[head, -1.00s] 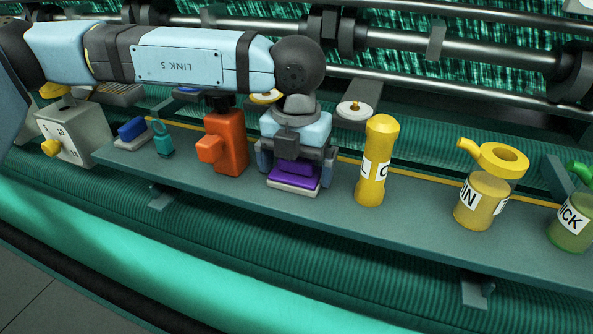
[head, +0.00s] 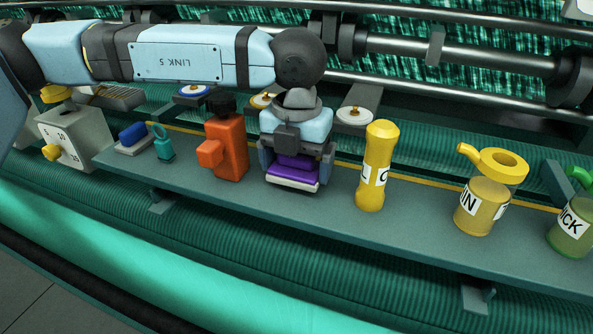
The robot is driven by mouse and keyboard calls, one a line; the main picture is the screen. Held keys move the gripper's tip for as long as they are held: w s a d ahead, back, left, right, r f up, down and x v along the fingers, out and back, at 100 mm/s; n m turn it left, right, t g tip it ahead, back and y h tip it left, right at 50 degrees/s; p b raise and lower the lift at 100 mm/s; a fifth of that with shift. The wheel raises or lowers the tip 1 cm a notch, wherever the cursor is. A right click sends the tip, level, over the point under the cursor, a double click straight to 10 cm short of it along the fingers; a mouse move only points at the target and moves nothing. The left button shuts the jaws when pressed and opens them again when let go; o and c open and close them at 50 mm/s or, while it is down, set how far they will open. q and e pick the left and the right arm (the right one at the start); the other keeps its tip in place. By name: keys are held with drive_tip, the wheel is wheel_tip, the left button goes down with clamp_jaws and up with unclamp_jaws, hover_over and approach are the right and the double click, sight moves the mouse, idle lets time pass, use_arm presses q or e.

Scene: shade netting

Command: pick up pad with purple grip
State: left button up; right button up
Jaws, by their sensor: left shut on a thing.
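The pad with the purple grip (head: 291,180) shows in the head view near the middle of the grey-green shelf, with a pale layer under the purple part. My left gripper (head: 294,168) points down over it, with one finger on each side of the purple grip, and is shut on it. The gripper body hides the top of the grip. The pad looks close to the shelf; I cannot tell whether it is clear of it. My right gripper is not in the frame.
An orange tool (head: 225,150) stands close left of my left gripper, and a yellow cylinder (head: 376,167) close right. A blue-gripped pad (head: 132,136) and a teal piece (head: 164,147) lie further left. A yellow bottle (head: 483,205) and a green bottle (head: 572,228) stand right. Rollers run behind.

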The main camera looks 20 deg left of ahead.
use_arm(q)
wheel_tip(320, 180, up, 18)
idle(0.3)
